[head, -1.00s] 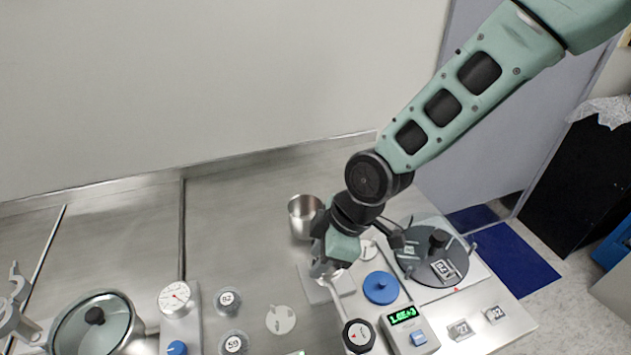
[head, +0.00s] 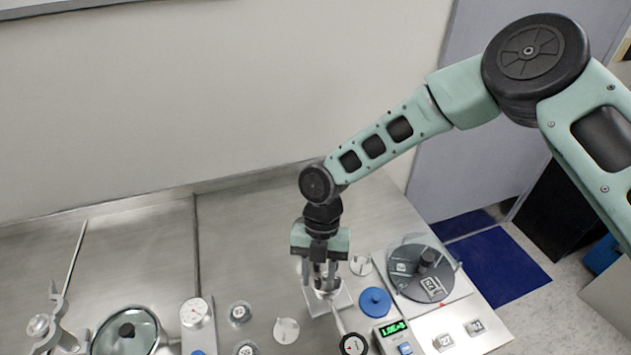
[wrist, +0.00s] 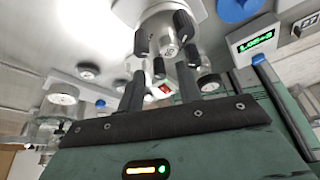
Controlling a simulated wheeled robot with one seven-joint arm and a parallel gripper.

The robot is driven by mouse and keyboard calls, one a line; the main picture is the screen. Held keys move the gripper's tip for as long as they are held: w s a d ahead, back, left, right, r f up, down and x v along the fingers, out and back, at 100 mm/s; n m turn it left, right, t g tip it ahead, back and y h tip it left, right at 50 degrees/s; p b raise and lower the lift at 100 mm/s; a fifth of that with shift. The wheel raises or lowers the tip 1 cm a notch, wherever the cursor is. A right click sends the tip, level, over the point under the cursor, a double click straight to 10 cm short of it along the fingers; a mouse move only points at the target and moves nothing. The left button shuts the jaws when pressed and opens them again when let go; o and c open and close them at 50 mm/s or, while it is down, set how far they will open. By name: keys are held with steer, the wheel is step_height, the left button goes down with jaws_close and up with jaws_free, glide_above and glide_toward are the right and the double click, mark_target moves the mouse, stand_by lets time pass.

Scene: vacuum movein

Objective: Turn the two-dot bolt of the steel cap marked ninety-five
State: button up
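A steel fitting with several black knob-like bolts fills the top middle of the wrist view (wrist: 165,35). In the head view my gripper (head: 325,285) hangs upright over the pale square plate (head: 342,302) and hides most of what stands there. Two small round caps with number labels, an upper one (head: 240,313) and a lower one (head: 246,348), stand to its left.
A blue disc (head: 375,301) and a green-lit display (head: 393,328) are right of my gripper. A dark round turntable (head: 424,275) lies beyond them. A dial gauge (head: 194,311) and a glass-lidded pot (head: 127,333) are at left. The steel bench behind is mostly clear.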

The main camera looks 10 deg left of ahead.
steer(key=shift+a+r+n+h+p, duration=0.1)
steer(key=shift+r+n+h+p, duration=0.3)
steer(key=shift+n, duration=0.4)
steer(key=shift+w+f+n, duration=0.15)
steer(key=shift+n, duration=0.35)
steer(key=b+v, duration=0.5)
steer(key=v, duration=1.1)
steer(key=shift+r+b, duration=0.35)
steer(key=shift+r, duration=0.1)
